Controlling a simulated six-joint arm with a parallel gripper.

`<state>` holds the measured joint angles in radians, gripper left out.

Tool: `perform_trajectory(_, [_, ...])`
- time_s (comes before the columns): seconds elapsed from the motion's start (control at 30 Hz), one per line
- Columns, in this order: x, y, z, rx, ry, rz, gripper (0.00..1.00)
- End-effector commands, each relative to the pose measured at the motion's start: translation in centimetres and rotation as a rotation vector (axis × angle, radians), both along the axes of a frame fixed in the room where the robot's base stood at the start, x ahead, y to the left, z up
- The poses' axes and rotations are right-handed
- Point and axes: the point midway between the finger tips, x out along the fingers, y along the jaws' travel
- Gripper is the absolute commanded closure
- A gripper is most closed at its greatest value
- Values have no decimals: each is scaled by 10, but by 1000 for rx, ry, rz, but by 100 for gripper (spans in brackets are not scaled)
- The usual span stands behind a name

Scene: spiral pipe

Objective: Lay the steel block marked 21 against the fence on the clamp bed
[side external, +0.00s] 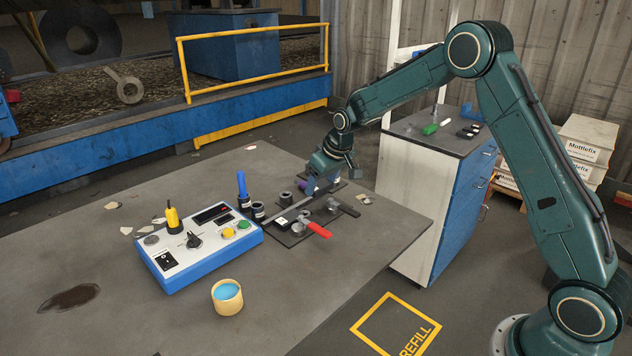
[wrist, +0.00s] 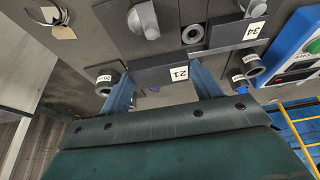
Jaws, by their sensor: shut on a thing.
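My gripper (side external: 319,183) is low over the far end of the dark clamp bed (side external: 292,238). In the wrist view its two blue fingers (wrist: 162,80) are shut on the long grey steel block marked 21 (wrist: 152,76), one finger near each end. Its white label faces the camera. The block marked 34 (wrist: 228,37) lies to its right on the bed. A thin grey strip, perhaps the fence (wrist: 200,52), runs beside both blocks. I cannot tell whether block 21 touches it or rests on the bed. In the side view, block 21 is hard to make out.
A red-handled toggle clamp (side external: 318,229) and a black-handled one (side external: 345,208) stand at the bed's near side. Dark collars (side external: 258,211), a blue-handled tool (side external: 242,187) and the blue control box (side external: 205,245) are to the left. A paint cup (side external: 227,297) stands in front.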

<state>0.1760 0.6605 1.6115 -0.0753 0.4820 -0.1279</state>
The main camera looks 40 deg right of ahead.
Motion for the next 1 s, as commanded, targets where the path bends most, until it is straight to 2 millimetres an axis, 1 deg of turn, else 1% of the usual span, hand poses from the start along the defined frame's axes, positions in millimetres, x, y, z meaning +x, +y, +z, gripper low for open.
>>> perform_trajectory(0.27, [1, 0, -3, 0, -3, 0, 72])
perform_trajectory(0.63, [0, 0, -40, 0, -2, 0, 72])
perform_trajectory(0.73, [1, 0, -43, -1, -4, 0, 72])
perform_trajectory(1.0, [1, 0, -43, -1, -4, 0, 72])
